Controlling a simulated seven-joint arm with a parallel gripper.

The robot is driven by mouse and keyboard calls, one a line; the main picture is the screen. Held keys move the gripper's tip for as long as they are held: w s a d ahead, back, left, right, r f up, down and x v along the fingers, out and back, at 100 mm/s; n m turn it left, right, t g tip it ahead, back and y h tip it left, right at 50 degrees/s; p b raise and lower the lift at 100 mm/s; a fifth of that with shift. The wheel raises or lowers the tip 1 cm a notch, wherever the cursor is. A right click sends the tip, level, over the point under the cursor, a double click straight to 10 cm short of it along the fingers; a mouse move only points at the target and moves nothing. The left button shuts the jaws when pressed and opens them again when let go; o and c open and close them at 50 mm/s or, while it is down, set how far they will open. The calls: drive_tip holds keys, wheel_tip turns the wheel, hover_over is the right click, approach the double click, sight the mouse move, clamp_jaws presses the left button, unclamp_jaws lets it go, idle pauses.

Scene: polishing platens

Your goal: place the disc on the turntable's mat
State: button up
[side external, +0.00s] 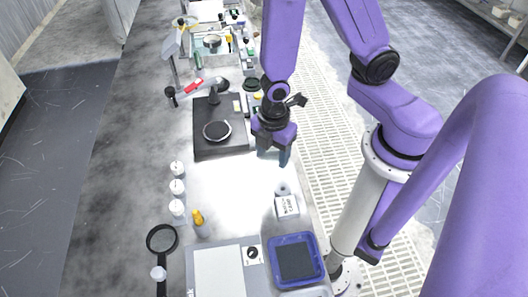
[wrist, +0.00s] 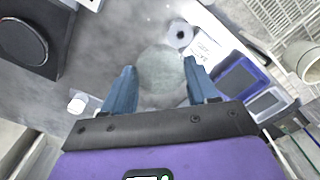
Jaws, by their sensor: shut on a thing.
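A round grey-green disc (wrist: 161,70) sits between the two blue fingers of my gripper (wrist: 159,75) in the wrist view, and they are shut on it. In the side external view my gripper (side external: 274,155) hangs over the right side of the bench, to the right of the turntable; I cannot make out the disc there. The turntable (side external: 217,131) has a round dark mat with a pale rim and sits on a black base (side external: 210,151). Part of the turntable (wrist: 24,43) also shows at the upper left of the wrist view, apart from the disc.
White bottles (side external: 177,187) and a yellow bottle (side external: 198,217) stand left of the bright work area. A labelled white box (side external: 287,207) and a blue tray (side external: 273,255) are at the front right. A red-marked arm (side external: 194,86) stands behind the turntable.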

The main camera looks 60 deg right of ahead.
drive_tip(key=shift+s+d+r, duration=0.3)
drive_tip(key=shift+s+r, duration=0.1)
drive_tip(key=shift+s, duration=0.25)
